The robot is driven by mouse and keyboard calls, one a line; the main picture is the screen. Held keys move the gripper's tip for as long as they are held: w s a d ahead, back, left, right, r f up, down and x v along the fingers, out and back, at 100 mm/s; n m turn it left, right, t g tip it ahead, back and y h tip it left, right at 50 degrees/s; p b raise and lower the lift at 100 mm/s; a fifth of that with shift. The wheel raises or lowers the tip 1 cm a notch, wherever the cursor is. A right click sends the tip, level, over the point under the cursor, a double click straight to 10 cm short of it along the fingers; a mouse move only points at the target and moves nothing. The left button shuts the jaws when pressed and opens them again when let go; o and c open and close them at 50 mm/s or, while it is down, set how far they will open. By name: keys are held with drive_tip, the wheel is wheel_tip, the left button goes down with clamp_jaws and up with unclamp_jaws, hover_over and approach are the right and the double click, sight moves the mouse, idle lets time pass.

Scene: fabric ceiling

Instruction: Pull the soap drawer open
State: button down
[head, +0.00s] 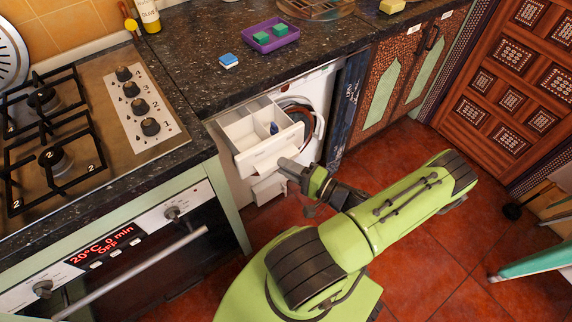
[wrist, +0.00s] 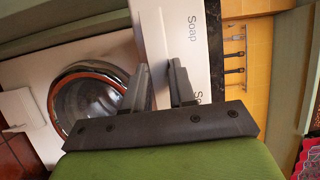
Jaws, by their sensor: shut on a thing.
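The white soap drawer (head: 262,136) stands pulled out of the washing machine below the counter in the head view. Its divided inside shows, with a small dark blue item (head: 274,128) in it. In the wrist view its white front (wrist: 180,45) carries the word "Soap". My gripper (head: 285,166) is at the drawer's front edge. In the wrist view the two dark fingers (wrist: 160,85) reach to the drawer front and are shut on it. The exact part between the fingertips is hard to make out.
The washing machine's round door (wrist: 88,100) is beside the fingers. The oven handle (head: 135,272) juts out at the left. A purple tray (head: 270,45) with green blocks and a blue sponge (head: 229,61) lie on the counter.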

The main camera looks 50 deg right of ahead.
drive_tip(key=shift+s+f, duration=0.1)
drive_tip(key=shift+f, duration=0.2)
drive_tip(key=c, duration=1)
unclamp_jaws()
drive_tip(key=shift+c, duration=0.2)
drive_tip(key=shift+o, duration=0.2)
drive_tip(key=shift+r, duration=0.1)
drive_tip(key=s+d+p, duration=0.1)
drive_tip(key=s, duration=1.4)
drive_tip(key=shift+s+d+p, duration=0.25)
drive_tip(key=shift+d+p, duration=0.1)
drive_tip(key=shift+p, duration=0.05)
